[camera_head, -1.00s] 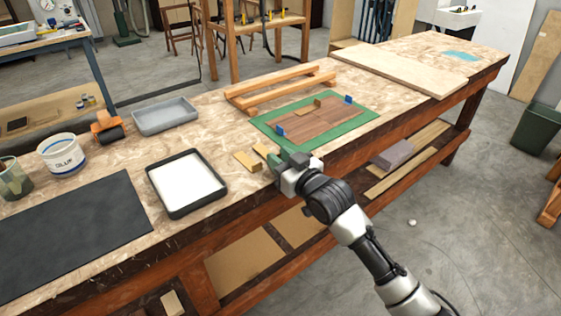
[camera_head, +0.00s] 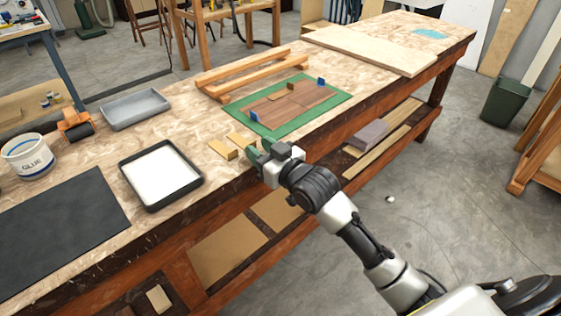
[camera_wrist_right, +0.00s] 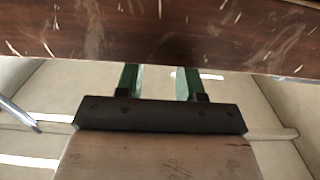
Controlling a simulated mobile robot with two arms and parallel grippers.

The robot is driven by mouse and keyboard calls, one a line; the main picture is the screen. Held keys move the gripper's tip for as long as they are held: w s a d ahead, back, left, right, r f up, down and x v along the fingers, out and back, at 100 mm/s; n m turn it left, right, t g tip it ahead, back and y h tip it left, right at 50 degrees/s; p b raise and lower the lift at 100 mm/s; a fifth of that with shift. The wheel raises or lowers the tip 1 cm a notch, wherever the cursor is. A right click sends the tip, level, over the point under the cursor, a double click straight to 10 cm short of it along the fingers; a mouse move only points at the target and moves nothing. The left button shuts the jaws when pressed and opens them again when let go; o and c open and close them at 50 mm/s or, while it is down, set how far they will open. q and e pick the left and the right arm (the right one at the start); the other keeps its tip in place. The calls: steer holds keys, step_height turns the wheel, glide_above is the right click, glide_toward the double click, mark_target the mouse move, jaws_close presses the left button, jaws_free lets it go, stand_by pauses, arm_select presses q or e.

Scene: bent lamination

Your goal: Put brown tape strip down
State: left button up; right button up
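A short tan-brown piece (camera_head: 281,96), which looks like the brown tape strip, lies on the dark wood veneer (camera_head: 300,103) in the head view. The veneer lies on a green mat (camera_head: 338,97), with a blue piece (camera_head: 320,82) at its right end and another blue piece (camera_head: 255,116) at its left end. My right gripper (camera_head: 260,151) is at the bench's front edge, just right of two tan blocks (camera_head: 222,149). Its green fingers (camera_wrist_right: 160,82) are apart in the right wrist view, with nothing visible between them; the bench edge hides their tips. My left gripper is out of view.
The workbench (camera_head: 200,110) also holds a black tray with white contents (camera_head: 160,174), a grey tray (camera_head: 134,109), wooden rails (camera_head: 250,70), a glue tub (camera_head: 28,157), an orange-handled roller (camera_head: 76,124) and a black mat (camera_head: 60,225). A large board (camera_head: 370,48) lies farther back.

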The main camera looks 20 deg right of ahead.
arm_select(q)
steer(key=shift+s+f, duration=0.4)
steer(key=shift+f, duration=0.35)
arm_select(e)
steer(key=v, duration=1)
steer(key=s+d+f+m+g+h, duration=0.1)
steer(key=s+f+g+h, duration=0.15)
steer(key=f, duration=1.05)
steer(key=s+d+f+m+g+h, duration=0.15)
steer(key=f+g, duration=0.25)
steer(key=f, duration=0.9)
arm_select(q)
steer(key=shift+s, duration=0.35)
arm_select(e)
steer(key=s+a+f+g+h, duration=0.2)
steer(key=s+f+g, duration=0.6)
steer(key=s+f, duration=1.4)
steer(key=shift+s+a+f+n, duration=0.35)
steer(key=shift+s, duration=0.2)
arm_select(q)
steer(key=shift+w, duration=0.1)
arm_select(e)
steer(key=shift+g, duration=0.25)
